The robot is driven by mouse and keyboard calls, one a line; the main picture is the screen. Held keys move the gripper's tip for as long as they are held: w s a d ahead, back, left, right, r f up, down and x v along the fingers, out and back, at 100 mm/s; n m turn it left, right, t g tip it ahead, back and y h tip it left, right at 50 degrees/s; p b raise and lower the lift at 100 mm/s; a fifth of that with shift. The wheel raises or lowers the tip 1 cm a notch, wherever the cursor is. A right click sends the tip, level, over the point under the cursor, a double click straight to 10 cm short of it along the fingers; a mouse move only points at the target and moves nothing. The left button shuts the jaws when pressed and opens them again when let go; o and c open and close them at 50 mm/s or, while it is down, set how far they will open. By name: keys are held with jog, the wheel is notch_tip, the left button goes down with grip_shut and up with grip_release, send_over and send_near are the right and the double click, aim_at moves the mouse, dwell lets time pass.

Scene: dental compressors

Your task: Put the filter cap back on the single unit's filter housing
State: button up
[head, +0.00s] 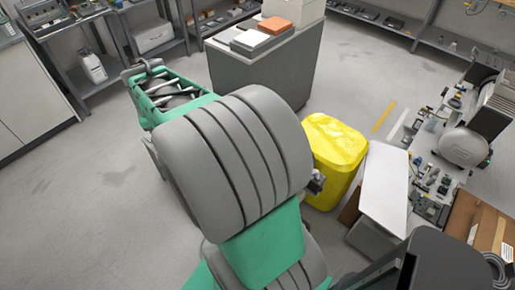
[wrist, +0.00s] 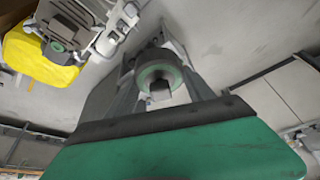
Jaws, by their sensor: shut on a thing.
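In the wrist view, the two dark fingers of my gripper (wrist: 158,92) reach out past its green body. They are closed on a small round grey-green part, which I take to be the filter cap (wrist: 160,72). Its ring-shaped face and a pale centre show between the fingers. In the head view my large grey and green arm fills the middle, and I cannot make out the cap there. A compressor (head: 464,146) with a rounded grey tank stands at the right of the head view, apart from my arm. I cannot pick out its filter housing.
A yellow bin (head: 336,146) stands just right of my arm, with a white-topped surface (head: 384,186) beside it. A grey cabinet (head: 262,75) carrying orange and white boxes stands behind. Shelves line the back wall. Open grey floor (head: 70,205) lies to the left.

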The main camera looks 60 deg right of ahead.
jog(key=s+d+f+m+g+b, duration=0.1)
jog(key=s+d+f+m+b, duration=0.3)
jog(key=d, duration=0.6)
jog(key=s+d+f+m+g+h+b, duration=0.1)
jog(key=s+d+f+m+b, duration=0.3)
jog(key=s+d+f, duration=0.5)
jog(key=s+d+f+m+g+h+b, duration=0.1)
jog(key=s+d+f+m+g+b, duration=0.1)
jog(key=s+d+f+m+b, duration=0.2)
jog(key=shift+s+d+f+b, duration=0.25)
jog(key=shift+s+d+f, duration=0.4)
jog(key=shift+d, duration=0.55)
jog(key=shift+s+d+f+b, duration=0.25)
jog(key=shift+s+d+f, duration=0.25)
jog(key=shift+d+f, duration=0.5)
jog(key=shift+s+d+f+b, duration=0.25)
jog(key=shift+s+d+f, duration=0.3)
jog(key=shift+d, duration=0.8)
notch_tip(320, 180, down, 6)
jog(key=b, duration=0.3)
jog(key=shift+r+b, duration=0.25)
jog(key=shift+b, duration=0.1)
jog(key=shift+a+f, duration=0.2)
jog(key=shift+f, duration=0.2)
grip_shut()
jog(key=shift+s+a+f+b, duration=0.1)
jog(key=shift+a+f+b, duration=0.1)
jog(key=shift+f+b, duration=0.3)
jog(key=shift+d+r, duration=0.2)
jog(key=shift+d, duration=0.2)
